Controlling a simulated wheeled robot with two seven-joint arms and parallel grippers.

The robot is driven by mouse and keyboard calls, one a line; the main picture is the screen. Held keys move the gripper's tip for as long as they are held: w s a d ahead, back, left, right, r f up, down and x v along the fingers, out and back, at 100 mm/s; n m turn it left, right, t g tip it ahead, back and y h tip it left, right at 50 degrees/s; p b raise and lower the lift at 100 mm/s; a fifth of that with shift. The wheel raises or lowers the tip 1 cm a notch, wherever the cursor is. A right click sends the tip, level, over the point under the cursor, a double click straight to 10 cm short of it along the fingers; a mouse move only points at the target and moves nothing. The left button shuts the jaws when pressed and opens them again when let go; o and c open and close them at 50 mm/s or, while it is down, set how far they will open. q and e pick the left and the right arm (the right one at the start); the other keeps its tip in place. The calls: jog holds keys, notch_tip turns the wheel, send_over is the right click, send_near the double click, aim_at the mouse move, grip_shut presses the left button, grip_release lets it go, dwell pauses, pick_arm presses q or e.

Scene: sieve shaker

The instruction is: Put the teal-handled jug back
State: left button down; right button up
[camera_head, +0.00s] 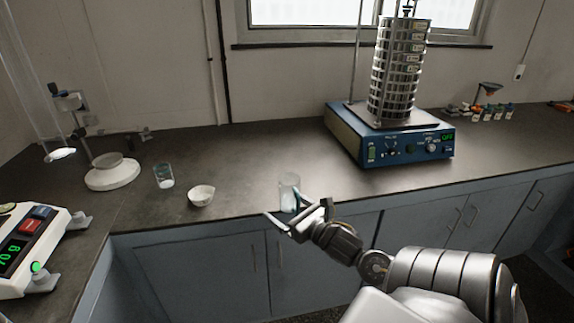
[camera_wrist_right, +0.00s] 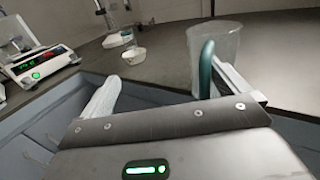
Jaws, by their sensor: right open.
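The teal-handled jug (camera_head: 289,184) is a clear vessel standing upright on the dark worktop near its front edge. In the right wrist view the jug (camera_wrist_right: 225,45) shows at upper right, with its teal handle (camera_wrist_right: 206,70) turned towards me. My right gripper (camera_head: 284,213) is open at the jug's near side. In the wrist view the handle is between the spread fingers of my right gripper (camera_wrist_right: 165,90), close to the right-hand finger. I cannot tell whether they touch. My left gripper is out of view.
A white bowl (camera_head: 201,195) and a small beaker with white contents (camera_head: 164,176) stand left of the jug. A blue sieve shaker (camera_head: 390,138) with stacked sieves stands behind right. A balance (camera_head: 28,245) is at far left. Worktop behind the jug is clear.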

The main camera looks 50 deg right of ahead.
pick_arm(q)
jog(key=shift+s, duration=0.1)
pick_arm(e)
jog(key=shift+c, duration=0.3)
grip_shut()
dwell(0.4)
